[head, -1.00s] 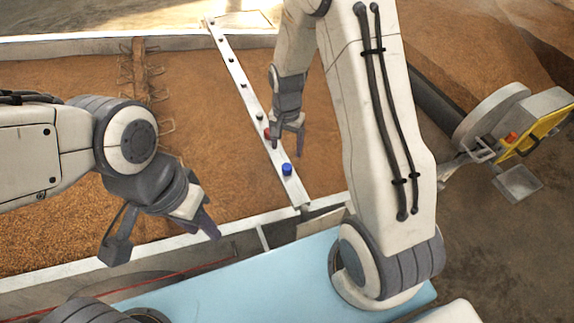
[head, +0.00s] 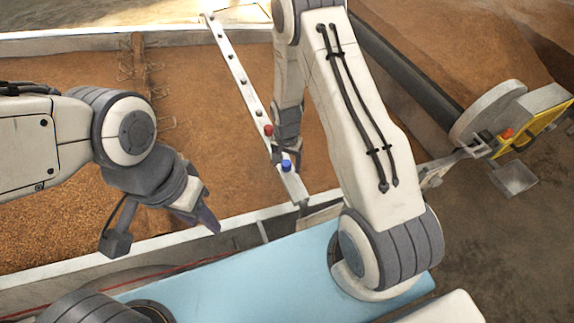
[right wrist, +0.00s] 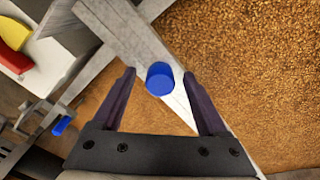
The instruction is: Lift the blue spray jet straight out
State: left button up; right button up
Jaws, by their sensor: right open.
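The blue spray jet (head: 286,166) stands on the near end of a long white rail (head: 240,70). The right wrist view shows the jet's round blue top (right wrist: 159,78) between the tips of two dark fingers, with gaps on both sides. My right gripper (right wrist: 160,74) is open and empty around the jet. In the head view that gripper is partly hidden behind its own arm, close by the jet. My left gripper (head: 212,222) hangs near the bin's front wall, away from the rail; its finger gap cannot be made out.
A red jet (head: 268,130) stands on the rail just beyond the blue one, with several small dark fittings farther along. Brown grain (head: 200,90) lies on both sides. A light blue panel (head: 250,270) is in front. A yellow-framed device (head: 540,125) stands at right.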

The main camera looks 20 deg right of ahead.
aim_at(287, 163)
grip_shut()
jog(key=shift+r, duration=0.1)
jog(key=shift+w+r, duration=0.1)
jog(key=shift+r, duration=0.35)
notch_tip(287, 163, up, 3)
jog(key=shift+r+b, duration=0.15)
jog(key=shift+b, duration=0.5)
jog(key=s+d+r+b, duration=0.1)
jog(key=s+d+r, duration=0.1)
jog(key=s+r, duration=0.4)
jog(key=s, duration=0.5)
jog(key=shift+s+d+r+b, duration=0.3)
jog(key=shift+d+r+b, duration=0.05)
jog(key=shift+d+b, duration=0.05)
